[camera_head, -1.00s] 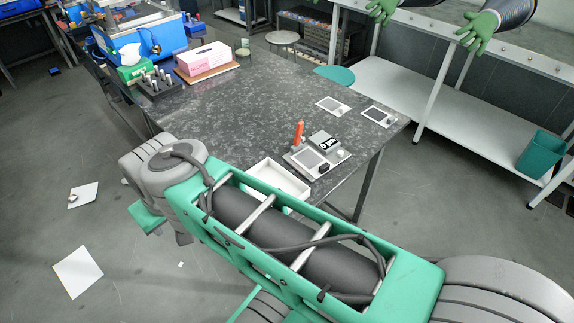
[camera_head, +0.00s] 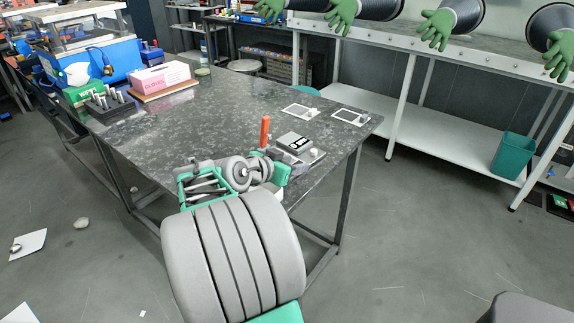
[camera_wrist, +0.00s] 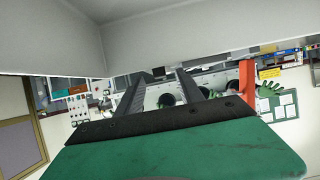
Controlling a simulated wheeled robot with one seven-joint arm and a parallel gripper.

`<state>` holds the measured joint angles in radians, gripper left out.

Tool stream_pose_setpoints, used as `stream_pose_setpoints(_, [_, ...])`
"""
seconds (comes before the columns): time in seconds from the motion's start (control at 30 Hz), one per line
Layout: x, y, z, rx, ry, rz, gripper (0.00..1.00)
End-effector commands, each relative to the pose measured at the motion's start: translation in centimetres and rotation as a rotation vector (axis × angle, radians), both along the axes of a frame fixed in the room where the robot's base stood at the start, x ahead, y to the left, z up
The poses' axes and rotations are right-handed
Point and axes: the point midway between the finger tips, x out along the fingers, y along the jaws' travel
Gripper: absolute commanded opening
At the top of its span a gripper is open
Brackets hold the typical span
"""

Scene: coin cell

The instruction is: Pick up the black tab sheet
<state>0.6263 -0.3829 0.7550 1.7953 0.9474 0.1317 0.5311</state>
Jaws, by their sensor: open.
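I cannot pick out the black tab sheet for certain in either view. In the camera_head view, two white cards with grey squares, a left one (camera_head: 300,111) and a right one (camera_head: 350,117), lie at the table's far right. A grey block with a black-and-white top (camera_head: 295,142) stands near the table's front right edge, beside an upright orange object (camera_head: 265,131). My arm's end is at the front edge there and hides part of this spot. In the camera_wrist view my gripper (camera_wrist: 163,75) is open, its two dark fingers apart, with nothing visible between them.
The speckled dark table (camera_head: 215,115) is mostly bare in the middle. A pink glove box (camera_head: 160,77) and a dark rack of cylinders (camera_head: 110,105) stand at its far left. A white bench with green gloves is behind. A teal bin (camera_head: 512,156) sits at right.

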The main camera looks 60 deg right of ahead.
Motion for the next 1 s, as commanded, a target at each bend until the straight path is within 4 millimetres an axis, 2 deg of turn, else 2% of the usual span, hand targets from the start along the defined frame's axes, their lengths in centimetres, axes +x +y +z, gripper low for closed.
stream_pose_setpoints(0.1, [-0.24,-1.14,-0.60,0.001,0.000,0.000,0.44])
stream_pose_setpoints(0.3, [-0.15,-1.21,-0.68,0.001,-0.001,0.003,0.44])
stream_pose_setpoints(0.83, [-0.14,-1.17,-0.68,0.002,-0.001,0.003,0.01])
stream_pose_setpoints(1.0, [-0.14,-1.16,-0.68,0.002,-0.001,0.003,0.00])
